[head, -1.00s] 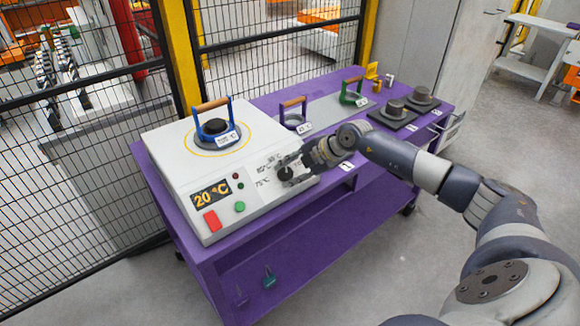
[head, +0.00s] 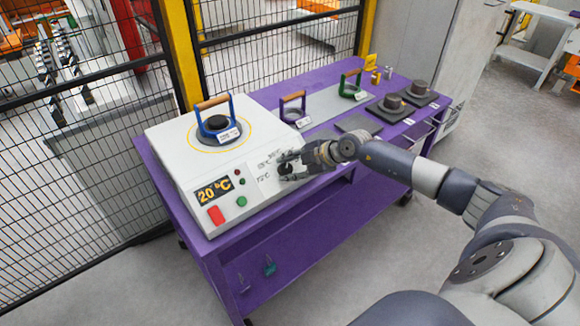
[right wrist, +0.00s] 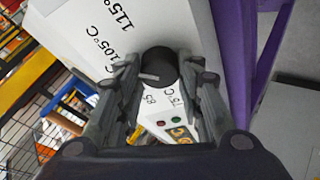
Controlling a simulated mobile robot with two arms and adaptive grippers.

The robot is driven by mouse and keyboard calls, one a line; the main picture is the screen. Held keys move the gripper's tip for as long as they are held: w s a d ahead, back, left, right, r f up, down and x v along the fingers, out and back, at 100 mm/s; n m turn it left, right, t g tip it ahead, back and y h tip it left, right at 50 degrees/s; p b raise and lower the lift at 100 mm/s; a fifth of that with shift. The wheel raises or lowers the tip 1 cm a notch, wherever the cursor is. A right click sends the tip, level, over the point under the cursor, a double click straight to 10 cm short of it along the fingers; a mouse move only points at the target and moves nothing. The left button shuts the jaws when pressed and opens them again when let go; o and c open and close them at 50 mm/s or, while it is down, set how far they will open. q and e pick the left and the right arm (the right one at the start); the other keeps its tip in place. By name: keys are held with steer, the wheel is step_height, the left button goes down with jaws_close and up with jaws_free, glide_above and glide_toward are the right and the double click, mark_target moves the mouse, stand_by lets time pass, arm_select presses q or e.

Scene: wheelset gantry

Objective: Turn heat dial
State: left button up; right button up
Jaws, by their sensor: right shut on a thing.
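The heat dial (right wrist: 160,66) is a round black knob with a pale pointer line, on the front panel of the white heater (head: 165,146). Temperature labels, including 75°C, 105°C and 115°C, surround it in the right wrist view. My right gripper (head: 289,168) is shut on the dial, one finger on each side; its fingers also flank the knob in the right wrist view. In the head view the gripper partly hides the dial. My left gripper is not in view.
A red button (head: 216,214) and a green button (head: 241,201) sit left of the dial. A blue-framed puller with a wooden handle (head: 213,103) stands on the heater. More handled tools and dark pads with round parts (head: 394,101) are on the purple table (head: 330,85).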

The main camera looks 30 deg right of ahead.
steer(key=o, duration=1.1)
steer(key=shift+v, duration=6)
steer(key=shift+d+f, duration=0.1)
